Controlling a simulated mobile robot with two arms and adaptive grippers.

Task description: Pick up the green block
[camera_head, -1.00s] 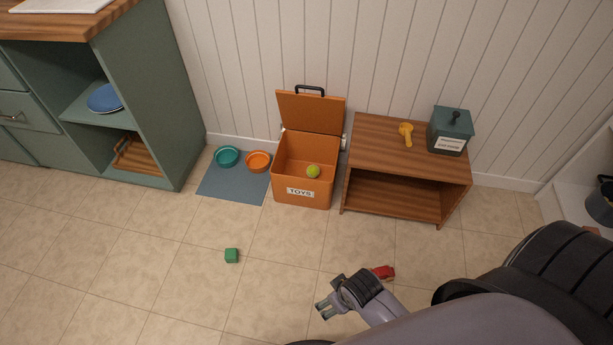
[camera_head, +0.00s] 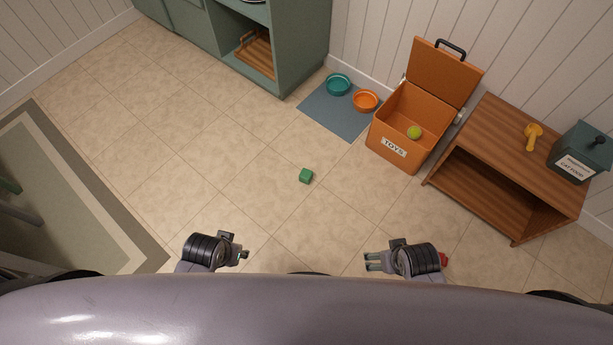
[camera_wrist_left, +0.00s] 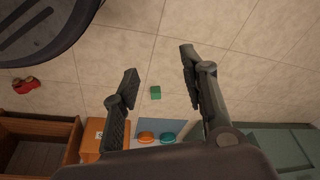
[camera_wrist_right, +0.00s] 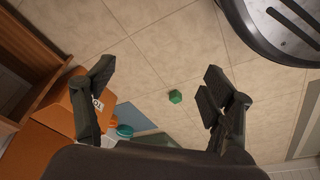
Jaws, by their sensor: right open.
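The green block (camera_head: 306,176) lies on the tiled floor in front of the blue mat, apart from both grippers. It also shows in the left wrist view (camera_wrist_left: 155,92) and the right wrist view (camera_wrist_right: 175,97), between the fingers in the picture but farther off on the floor. My right gripper (camera_head: 368,261) is open and empty, to the lower right of the block in the head view. My left gripper (camera_head: 245,254) is to the lower left of the block; its fingers stand apart in the left wrist view, with nothing between them.
An orange toy box (camera_head: 395,147) with a raised lid holds a yellow-green ball (camera_head: 414,132). Teal and orange bowls sit on a blue mat (camera_head: 322,115). A wooden shelf (camera_head: 500,135) stands right. A red object (camera_head: 443,259) lies by my right gripper. Floor around the block is clear.

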